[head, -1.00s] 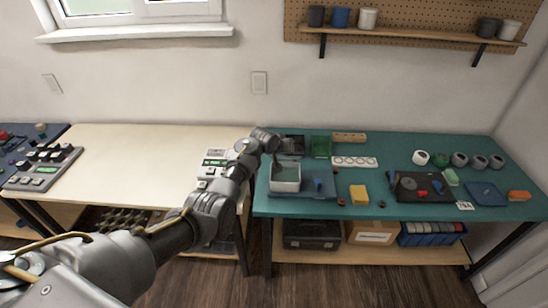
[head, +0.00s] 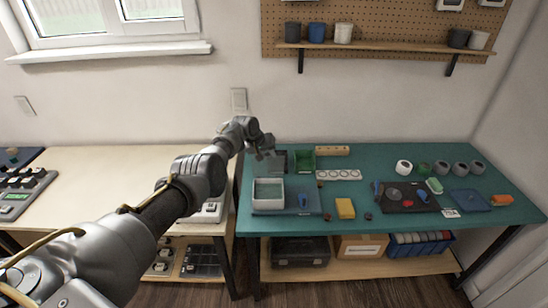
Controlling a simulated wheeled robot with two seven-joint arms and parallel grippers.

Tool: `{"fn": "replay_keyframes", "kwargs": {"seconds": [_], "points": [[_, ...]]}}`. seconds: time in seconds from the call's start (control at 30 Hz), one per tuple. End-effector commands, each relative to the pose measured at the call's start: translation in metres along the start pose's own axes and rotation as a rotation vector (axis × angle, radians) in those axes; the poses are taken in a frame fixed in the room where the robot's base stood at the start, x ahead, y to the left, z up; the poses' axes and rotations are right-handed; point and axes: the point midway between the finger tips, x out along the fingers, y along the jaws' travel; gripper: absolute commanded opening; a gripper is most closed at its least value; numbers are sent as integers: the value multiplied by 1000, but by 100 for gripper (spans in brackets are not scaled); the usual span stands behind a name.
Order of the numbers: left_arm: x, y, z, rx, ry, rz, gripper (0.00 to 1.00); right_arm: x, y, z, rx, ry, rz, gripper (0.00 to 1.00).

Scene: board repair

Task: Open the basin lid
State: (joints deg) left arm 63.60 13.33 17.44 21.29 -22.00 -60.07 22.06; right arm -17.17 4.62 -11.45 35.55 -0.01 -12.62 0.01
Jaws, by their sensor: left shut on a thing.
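The basin (head: 268,207) is a white-rimmed box on the left part of the teal bench, and its teal inside shows from above. My left gripper (head: 264,152) is just behind and above the basin's back edge. It is shut on what appears to be the lid (head: 277,163), a greyish panel standing up behind the basin. The fingers and their exact hold are small and partly hidden by my wrist. My right gripper is not in view.
A green open box (head: 302,161) stands close to the right of the gripper. A blue mat (head: 309,205), a yellow block (head: 345,208) and a white strip with round holes (head: 338,174) lie nearby. Several cups stand further right.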

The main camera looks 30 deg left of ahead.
Motion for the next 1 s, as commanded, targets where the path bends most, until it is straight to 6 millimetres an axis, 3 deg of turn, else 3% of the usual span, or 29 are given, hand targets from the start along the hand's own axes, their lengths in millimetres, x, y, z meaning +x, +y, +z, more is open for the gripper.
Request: {"fn": "replay_keyframes", "kwargs": {"seconds": [0.73, 0.77, 0.8, 0.87, 1.0], "points": [[-2, -9, -4, -6, 9, -2, 0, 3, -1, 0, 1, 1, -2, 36], [-2, -9, -4, -6, 8, -2, 26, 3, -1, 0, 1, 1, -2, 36], [-2, -9, -4, -6, 8, -2, 32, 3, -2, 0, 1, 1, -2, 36], [-2, -9, -4, -6, 7, -3, 40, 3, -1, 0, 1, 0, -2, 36], [-2, -9, -3, -6, 5, -2, 40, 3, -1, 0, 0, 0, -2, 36]]}}
